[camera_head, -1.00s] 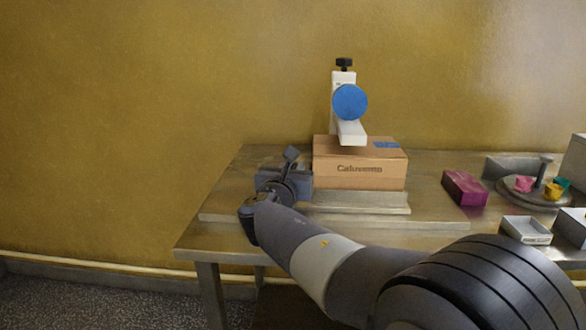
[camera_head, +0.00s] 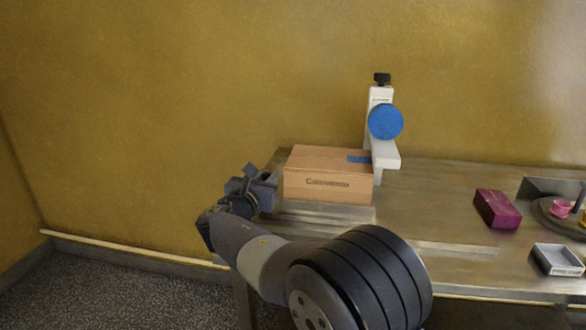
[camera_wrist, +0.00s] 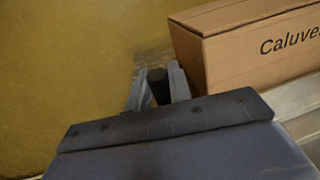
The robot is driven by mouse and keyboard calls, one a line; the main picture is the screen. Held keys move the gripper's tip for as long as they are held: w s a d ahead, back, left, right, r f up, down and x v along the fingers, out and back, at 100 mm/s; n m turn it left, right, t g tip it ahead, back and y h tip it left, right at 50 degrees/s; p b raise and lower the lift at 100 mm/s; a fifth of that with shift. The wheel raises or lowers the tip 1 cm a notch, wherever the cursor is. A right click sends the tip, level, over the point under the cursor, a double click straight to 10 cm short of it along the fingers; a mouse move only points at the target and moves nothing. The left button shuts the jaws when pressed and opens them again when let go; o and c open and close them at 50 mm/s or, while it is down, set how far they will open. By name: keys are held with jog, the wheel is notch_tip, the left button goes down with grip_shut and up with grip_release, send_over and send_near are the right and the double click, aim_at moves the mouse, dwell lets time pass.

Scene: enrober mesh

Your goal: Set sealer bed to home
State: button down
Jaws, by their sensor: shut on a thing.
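The sealer bed (camera_head: 335,213) is a flat metal plate near the left end of the table. A brown cardboard carton (camera_head: 328,190) lies on it, and the carton also shows in the wrist view (camera_wrist: 255,50). The sealer post (camera_head: 378,98), white with a blue disc (camera_head: 386,121) and a black knob on top, stands just right of the carton. My gripper (camera_head: 266,182) is at the carton's left side. In the wrist view my gripper (camera_wrist: 158,78) is shut on a dark upright handle (camera_wrist: 157,86). The handle's join to the bed is hidden.
The metal table (camera_head: 440,190) has bare room right of the post. Beyond it are a purple box (camera_head: 497,208), a grey tray (camera_head: 558,260) and a round stand (camera_head: 548,212) with small coloured pieces. The yellow wall stands close behind.

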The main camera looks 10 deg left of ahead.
jog(key=shift+a+p, duration=0.95)
jog(key=shift+a, duration=1.35)
jog(key=shift+r, duration=0.1)
jog(key=c, duration=1.3)
grip_release()
jog(key=shift+a, duration=0.15)
jog(key=shift+c, duration=0.2)
jog(key=shift+w, duration=0.1)
jog(key=s+a, duration=0.2)
jog(key=s, duration=0.8)
jog(key=shift+s, duration=0.35)
